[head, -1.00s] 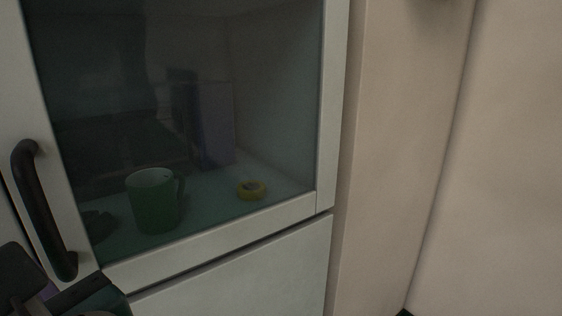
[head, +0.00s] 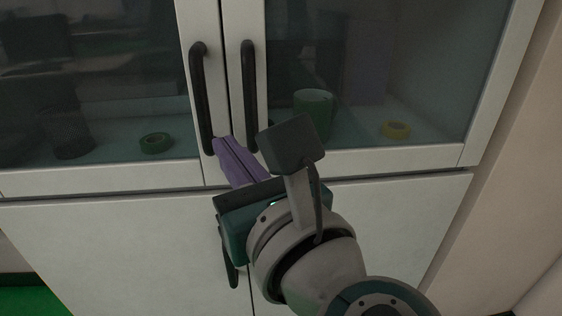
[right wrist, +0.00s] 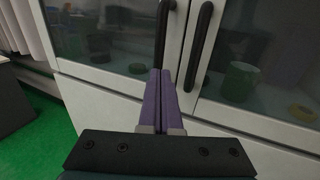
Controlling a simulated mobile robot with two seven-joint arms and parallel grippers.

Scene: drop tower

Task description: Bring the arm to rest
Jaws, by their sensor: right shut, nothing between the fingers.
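My right gripper (head: 219,146) reaches up from the lower right in the head view, in front of the cabinet. Its purple fingers are shut together with nothing between them. In the head view the fingertips overlap the area between the lower ends of the two black door handles, the left handle (head: 201,98) and the right handle (head: 248,97). In the right wrist view the shut fingers (right wrist: 160,74) point at the left handle's lower end; I cannot tell whether they touch it. My left gripper is not in view.
Both glass doors of the white cabinet (head: 120,181) are shut. Behind the glass are a green mug (head: 313,112), a yellow tape roll (head: 396,130), a green tape roll (head: 156,143) and a dark mesh cup (head: 68,132). Green floor (right wrist: 55,145) shows at left in the wrist view.

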